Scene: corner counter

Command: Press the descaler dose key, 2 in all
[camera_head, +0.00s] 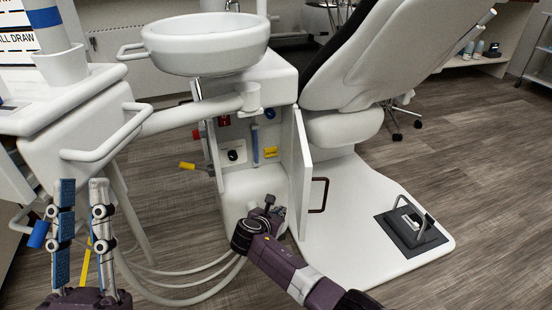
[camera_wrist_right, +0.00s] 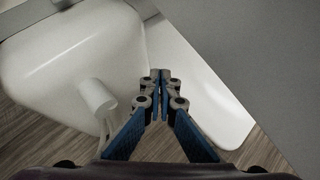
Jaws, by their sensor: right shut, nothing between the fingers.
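The open cabinet (camera_head: 238,185) of the white dental unit shows several small fittings on its inner wall. One is a dark knob or key on a white plate (camera_head: 233,155), and a yellow block (camera_head: 270,152) sits to its right. I cannot tell which fitting is the descaler dose key. My right gripper (camera_head: 271,205) is low in front of the cabinet, below these fittings and apart from them. In the right wrist view its fingertips (camera_wrist_right: 160,75) meet with nothing between them. My left gripper (camera_head: 82,186) is open and empty at the lower left, fingers pointing up.
The cabinet door (camera_head: 302,165) stands open just right of my right gripper, with a dark red handle (camera_head: 318,195). A yellow-tipped lever (camera_head: 188,166) sticks out at left. Hoses (camera_head: 190,283) loop below. A foot pedal (camera_head: 411,228) sits on the white base plate at right.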

